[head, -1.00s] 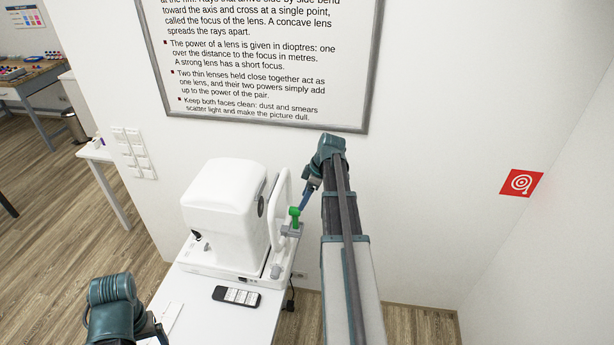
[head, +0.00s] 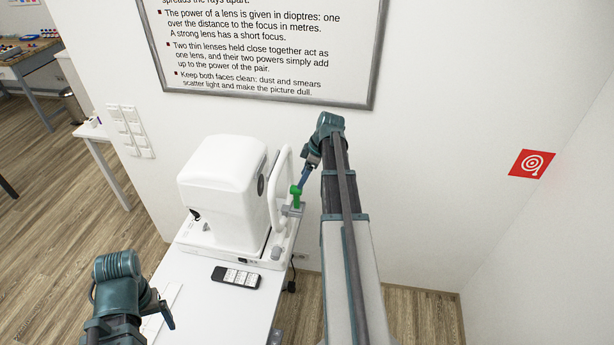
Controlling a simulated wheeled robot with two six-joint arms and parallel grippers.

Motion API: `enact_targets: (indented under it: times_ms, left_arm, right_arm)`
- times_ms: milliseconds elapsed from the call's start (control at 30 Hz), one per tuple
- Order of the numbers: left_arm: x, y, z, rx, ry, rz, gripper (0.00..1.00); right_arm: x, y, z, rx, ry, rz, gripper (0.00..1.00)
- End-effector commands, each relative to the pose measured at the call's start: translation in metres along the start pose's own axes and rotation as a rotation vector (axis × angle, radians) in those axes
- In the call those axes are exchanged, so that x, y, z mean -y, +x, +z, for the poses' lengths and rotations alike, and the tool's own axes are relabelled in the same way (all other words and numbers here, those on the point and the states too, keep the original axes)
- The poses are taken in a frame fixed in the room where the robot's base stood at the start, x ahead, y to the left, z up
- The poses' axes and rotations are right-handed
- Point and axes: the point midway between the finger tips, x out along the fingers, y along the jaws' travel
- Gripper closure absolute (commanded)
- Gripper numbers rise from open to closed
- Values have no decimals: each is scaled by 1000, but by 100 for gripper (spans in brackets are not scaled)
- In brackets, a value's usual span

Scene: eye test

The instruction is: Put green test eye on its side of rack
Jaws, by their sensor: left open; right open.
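The green test eye (head: 296,191) sits at a small grey holder (head: 292,210) on the right side of the white eye-testing machine (head: 222,190). My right gripper (head: 302,184) is open, with its blue fingers right beside the top of the green eye. I cannot tell whether they touch it. My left gripper (head: 168,319) is open, low at the left over the near part of the white table, and partly hidden by its own arm. I cannot make out a rack in this view.
A black device with light keys (head: 236,276) lies on the white table (head: 216,312) before the machine. A framed text board (head: 270,98) and a red sign (head: 531,163) are on the walls. A side table (head: 92,131) stands at the left.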

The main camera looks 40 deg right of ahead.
Motion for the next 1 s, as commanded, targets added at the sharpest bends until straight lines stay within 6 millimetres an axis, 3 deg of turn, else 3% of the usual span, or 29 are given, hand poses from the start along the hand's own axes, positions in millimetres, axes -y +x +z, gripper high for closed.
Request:
enact_targets:
  times_ms: [33,300,733,767,1000]
  left_arm:
    - [-1,14,-1,-1,-1,0,14]
    - [-4,47,-3,-2,-4,0,14]
    - [-5,54,-4,-2,-3,0,14]
    - [-5,54,-4,-2,-3,0,14]
    - [-5,54,-4,-2,-3,0,14]
  right_arm:
    - [0,15,2,0,-1,0,30]
    - [0,50,2,0,-1,0,30]
    - [0,58,0,0,0,0,30]
    - [0,58,0,0,0,0,32]
    - [0,58,0,0,-1,0,75]
